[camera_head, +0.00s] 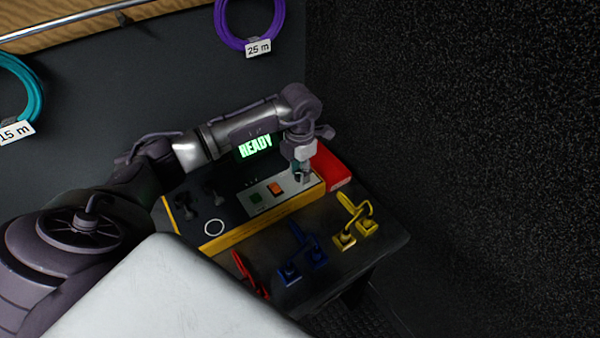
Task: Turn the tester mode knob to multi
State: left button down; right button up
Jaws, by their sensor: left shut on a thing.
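The tester (236,236) is a dark box with a yellow edge on a small dark table. Its display (255,146) reads READY in green, partly framed by my arm. A light panel strip on its top carries a green button (257,198) and an orange button (275,188). My left arm reaches across the tester from the left, and my left gripper (302,176) points down at the right end of this strip. It is shut on the mode knob, which the fingers mostly hide. The knob's setting cannot be read. My right gripper is not in view.
A red box (331,166) stands close right of the gripper. Yellow (356,222), blue (304,254) and red (247,272) cable pieces lie along the table's front. Teal (34,88) and purple (222,27) coils hang on the wall. The table's right corner (392,240) is bare.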

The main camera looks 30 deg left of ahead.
pick_arm(q)
jog(key=m+b, duration=0.4)
jog(key=m, duration=0.1)
jog(key=shift+f+m, duration=0.15)
jog(key=shift+m, duration=0.15)
jog(key=m+b, duration=0.4)
jog(key=m, duration=0.1)
jog(key=m+b, duration=0.3)
jog(key=m, duration=0.2)
jog(key=shift+w+m, duration=0.1)
jog(key=shift+m, duration=0.3)
jog(key=m+b, duration=0.1)
jog(key=m, duration=0.2)
jog(key=shift+r+m+b, duration=0.2)
jog(key=shift+m+b, duration=0.4)
jog(key=shift+m, duration=0.7)
jog(key=c, duration=0.8)
grip_release()
jog(key=shift+o, duration=0.2)
